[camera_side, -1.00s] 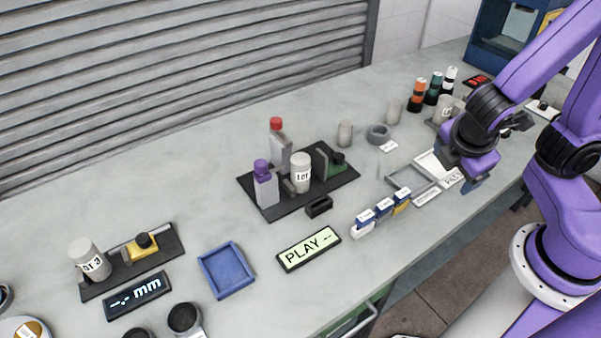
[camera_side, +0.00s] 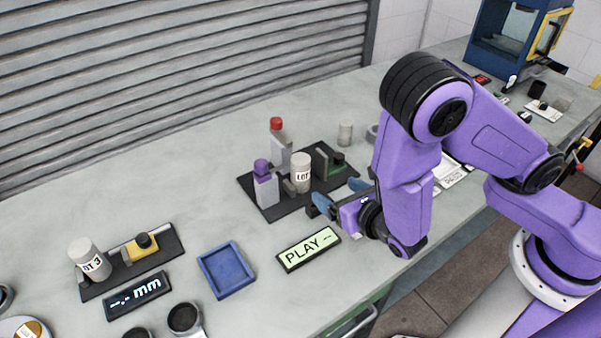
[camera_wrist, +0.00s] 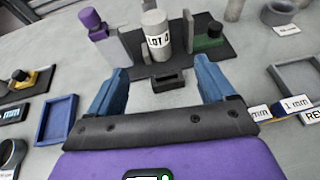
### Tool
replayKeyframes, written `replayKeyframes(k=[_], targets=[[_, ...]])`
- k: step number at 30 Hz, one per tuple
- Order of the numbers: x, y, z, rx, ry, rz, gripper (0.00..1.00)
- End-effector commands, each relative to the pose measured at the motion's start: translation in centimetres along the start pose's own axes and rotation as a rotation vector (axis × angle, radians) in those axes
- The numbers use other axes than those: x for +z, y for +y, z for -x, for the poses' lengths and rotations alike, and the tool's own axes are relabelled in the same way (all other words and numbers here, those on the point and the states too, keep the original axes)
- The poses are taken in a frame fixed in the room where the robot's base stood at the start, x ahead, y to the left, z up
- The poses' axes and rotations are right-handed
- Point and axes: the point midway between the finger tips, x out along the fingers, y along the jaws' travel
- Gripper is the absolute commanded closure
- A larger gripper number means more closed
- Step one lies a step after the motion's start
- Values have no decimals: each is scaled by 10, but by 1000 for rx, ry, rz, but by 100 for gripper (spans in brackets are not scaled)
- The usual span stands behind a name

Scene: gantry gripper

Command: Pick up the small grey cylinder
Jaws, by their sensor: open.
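A plain small grey cylinder (camera_side: 345,134) stands upright on the bench behind the black fixture plate. A plain grey cylinder (camera_wrist: 235,9) shows at the top edge of the wrist view. A larger pale cylinder labelled LOT (camera_side: 300,172) stands upright on the plate; the wrist view shows it too (camera_wrist: 156,35). My gripper (camera_side: 341,193) is open in front of the plate, its blue fingers pointing toward it. In the wrist view my gripper (camera_wrist: 161,78) has nothing clasped, and a small black open box (camera_wrist: 168,83) lies ahead between the fingertips.
A PLAY display (camera_side: 308,248) and blue tray (camera_side: 226,270) lie left of my gripper. Another LOT cylinder (camera_side: 90,260) stands far left.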

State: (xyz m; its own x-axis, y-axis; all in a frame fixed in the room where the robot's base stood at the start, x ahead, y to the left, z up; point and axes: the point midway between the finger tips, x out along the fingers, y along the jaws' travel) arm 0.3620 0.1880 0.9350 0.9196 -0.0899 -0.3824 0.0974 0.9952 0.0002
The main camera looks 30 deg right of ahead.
Motion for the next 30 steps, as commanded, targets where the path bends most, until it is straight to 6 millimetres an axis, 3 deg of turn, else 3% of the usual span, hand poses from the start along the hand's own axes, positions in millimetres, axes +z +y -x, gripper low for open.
replayKeyframes(k=[18, 30], targets=[[0, -1, -104, -4, -1, -3, 17], [-2, 2, -137, -3, 0, -2, 17]])
